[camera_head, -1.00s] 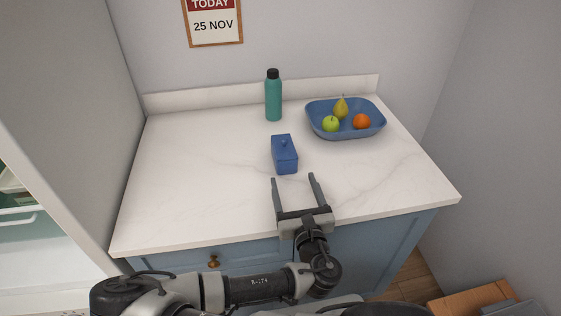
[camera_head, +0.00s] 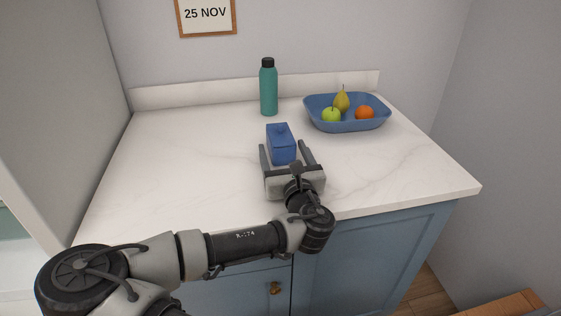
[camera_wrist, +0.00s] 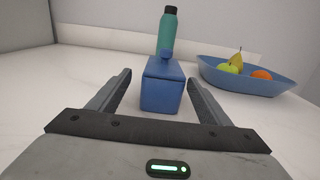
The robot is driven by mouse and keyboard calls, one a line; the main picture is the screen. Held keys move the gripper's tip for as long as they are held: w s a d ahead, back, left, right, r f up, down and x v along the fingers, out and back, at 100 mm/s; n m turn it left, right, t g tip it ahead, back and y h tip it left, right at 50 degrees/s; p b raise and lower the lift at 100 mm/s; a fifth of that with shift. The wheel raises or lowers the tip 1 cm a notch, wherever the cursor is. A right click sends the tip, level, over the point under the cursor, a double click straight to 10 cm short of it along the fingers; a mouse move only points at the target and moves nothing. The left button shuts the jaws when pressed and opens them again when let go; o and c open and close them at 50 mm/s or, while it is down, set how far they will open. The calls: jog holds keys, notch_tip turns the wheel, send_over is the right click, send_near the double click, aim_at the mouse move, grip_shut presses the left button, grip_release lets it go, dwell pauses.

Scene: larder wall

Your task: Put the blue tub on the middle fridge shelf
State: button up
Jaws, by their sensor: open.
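The blue tub (camera_head: 281,146), a small box with a knobbed lid, stands upright on the white marble counter. My gripper (camera_head: 282,147) is open at counter level, with one finger on each side of the tub's near part. In the wrist view the tub (camera_wrist: 161,92) sits between the two fingers (camera_wrist: 158,88), with a gap visible on both sides. The middle fridge shelf cannot be made out; only a pale part at the far left edge (camera_head: 12,222) shows.
A teal bottle (camera_head: 268,90) stands behind the tub. A blue bowl (camera_head: 345,127) with a green apple, a pear and an orange fruit is at the back right. A grey panel (camera_head: 60,110) rises at the left. The counter's left part is clear.

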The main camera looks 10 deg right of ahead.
aim_at(280, 135)
jog(key=shift+d+b, duration=0.2)
jog(key=shift+b, duration=0.35)
jog(key=w, duration=0.6)
jog(key=shift+b, duration=0.4)
jog(key=shift+r, duration=0.1)
jog(key=c, duration=1.5)
